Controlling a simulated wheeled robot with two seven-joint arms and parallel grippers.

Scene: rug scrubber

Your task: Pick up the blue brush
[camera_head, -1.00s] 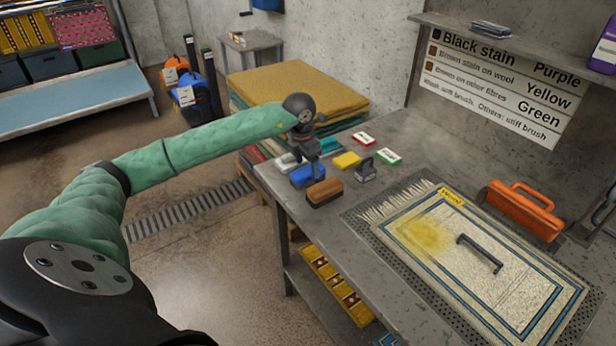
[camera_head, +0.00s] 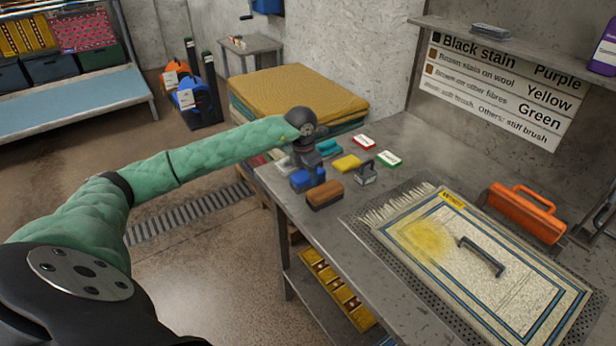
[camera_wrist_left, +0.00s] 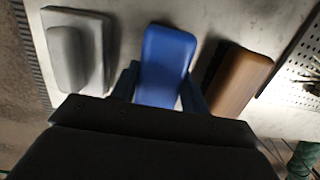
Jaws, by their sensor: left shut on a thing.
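The blue brush (camera_head: 307,180) is on the metal table near its left edge, partly covered by my left gripper (camera_head: 308,168) in the head view. In the left wrist view the blue brush (camera_wrist_left: 166,58) lies between the two dark fingers of my left gripper (camera_wrist_left: 160,92), which is shut on it. Its underside is hidden, and I cannot tell any gap to the table. My right gripper is not in view.
A brown brush (camera_head: 325,194) lies close to the right of the blue one, and a grey-white brush (camera_wrist_left: 75,50) to its left. A grey stamp-like tool (camera_head: 366,173), small coloured blocks and a stained rug (camera_head: 470,290) are further right.

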